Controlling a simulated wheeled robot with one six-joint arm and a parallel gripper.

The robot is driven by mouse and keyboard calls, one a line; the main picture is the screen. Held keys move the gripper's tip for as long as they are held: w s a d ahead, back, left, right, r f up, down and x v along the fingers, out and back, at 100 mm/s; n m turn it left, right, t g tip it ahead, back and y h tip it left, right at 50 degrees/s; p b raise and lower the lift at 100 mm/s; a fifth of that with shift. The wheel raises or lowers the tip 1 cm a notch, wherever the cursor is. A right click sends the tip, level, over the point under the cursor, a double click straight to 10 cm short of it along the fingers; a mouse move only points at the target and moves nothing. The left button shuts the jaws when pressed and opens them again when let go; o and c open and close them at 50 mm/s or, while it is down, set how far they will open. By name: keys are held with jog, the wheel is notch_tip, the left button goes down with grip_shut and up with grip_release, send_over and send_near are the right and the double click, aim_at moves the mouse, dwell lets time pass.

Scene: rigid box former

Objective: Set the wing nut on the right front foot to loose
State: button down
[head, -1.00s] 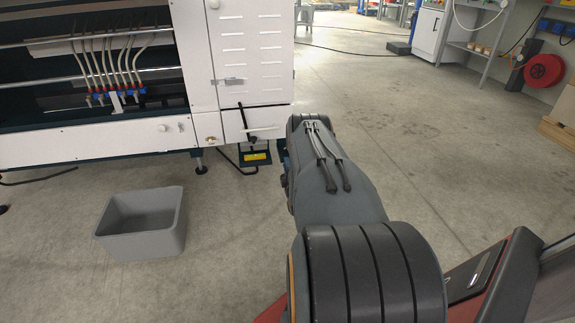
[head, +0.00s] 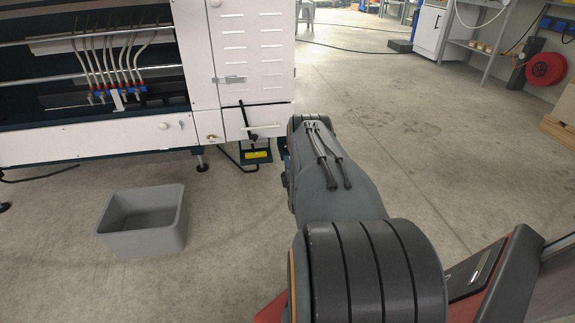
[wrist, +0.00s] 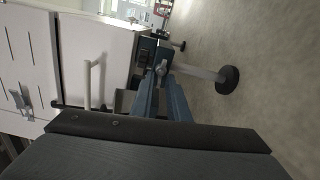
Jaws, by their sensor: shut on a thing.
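In the wrist view, my gripper (wrist: 161,76) reaches forward with its two blue-grey fingers close together. Its tips are shut on the small metallic wing nut (wrist: 162,68) at the top of the right front foot. The foot (wrist: 228,80) has a pale threaded stem and a round black pad resting on the floor. The nut's wings are small and partly covered by the fingertips, so its exact turn is hard to read. In the head view, my arm hides the gripper, the nut and this foot.
The white machine (head: 255,55) stands ahead. In the wrist view, a pale bar handle (wrist: 88,84) is left of the fingers. A grey bin (head: 145,243) sits on the floor; floor to the right is open.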

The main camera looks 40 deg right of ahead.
jog(key=c, duration=2)
grip_release()
jog(key=shift+s+d, duration=0.25)
jog(key=shift+d, duration=0.05)
jog(key=shift+p+v, duration=1.85)
jog(key=shift+v, duration=2.05)
jog(key=shift+w+a, duration=0.15)
jog(key=shift+a, duration=0.05)
